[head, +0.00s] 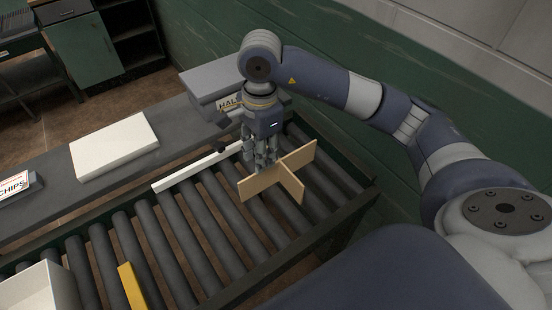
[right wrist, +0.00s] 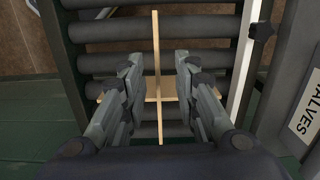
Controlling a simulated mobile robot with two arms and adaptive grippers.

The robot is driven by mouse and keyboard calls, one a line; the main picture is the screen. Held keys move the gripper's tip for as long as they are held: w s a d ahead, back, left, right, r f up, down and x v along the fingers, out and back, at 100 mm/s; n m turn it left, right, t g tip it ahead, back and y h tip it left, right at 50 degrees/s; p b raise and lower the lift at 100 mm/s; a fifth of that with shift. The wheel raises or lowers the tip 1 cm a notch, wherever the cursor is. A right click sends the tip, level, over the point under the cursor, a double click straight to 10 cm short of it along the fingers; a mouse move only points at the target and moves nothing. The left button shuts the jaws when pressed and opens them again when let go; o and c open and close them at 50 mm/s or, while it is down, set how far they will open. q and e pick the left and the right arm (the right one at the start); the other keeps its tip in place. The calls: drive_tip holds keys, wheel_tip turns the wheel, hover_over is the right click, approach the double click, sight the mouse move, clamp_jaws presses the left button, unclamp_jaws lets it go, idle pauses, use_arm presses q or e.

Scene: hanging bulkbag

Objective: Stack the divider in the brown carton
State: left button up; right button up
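The divider (head: 292,183) is two thin tan panels crossed like an X, standing upright on the roller conveyor. My right gripper (head: 261,166) points down at its left part. In the right wrist view, one panel of the divider (right wrist: 157,45) runs between the spread fingers of my right gripper (right wrist: 158,68), with a gap on each side. The gripper is open and holds nothing. A pale open box (head: 62,288) is cut off at the lower left; I cannot tell whether it is the brown carton. My left gripper is not in view.
The conveyor (head: 150,245) carries a white bar (head: 197,167) and a yellow bar (head: 130,287). On the grey ledge behind lie a white slab (head: 115,142), a CHIPS box (head: 18,187) and a grey labelled box (head: 215,80). A green wall (head: 400,60) stands behind my right arm.

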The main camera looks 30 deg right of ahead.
drive_tip(key=d, duration=0.1)
hover_over(267, 187)
drive_tip(key=shift+h, duration=0.3)
drive_tip(key=f, duration=0.4)
drive_tip(key=shift+w+d+f+p, duration=0.25)
drive_tip(key=shift+f+p, duration=0.1)
drive_tip(key=shift+f, duration=0.05)
wheel_tip(267, 187, down, 5)
drive_tip(key=shift+s+a+r+p, duration=0.15)
drive_tip(key=shift+r+p, duration=0.05)
drive_tip(key=shift+p, duration=0.55)
drive_tip(key=shift+f, duration=0.4)
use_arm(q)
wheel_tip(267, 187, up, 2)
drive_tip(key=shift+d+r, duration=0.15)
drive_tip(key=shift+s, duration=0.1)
use_arm(e)
drive_tip(key=shift+c, duration=0.3)
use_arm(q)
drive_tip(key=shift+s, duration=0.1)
use_arm(e)
clamp_jaws()
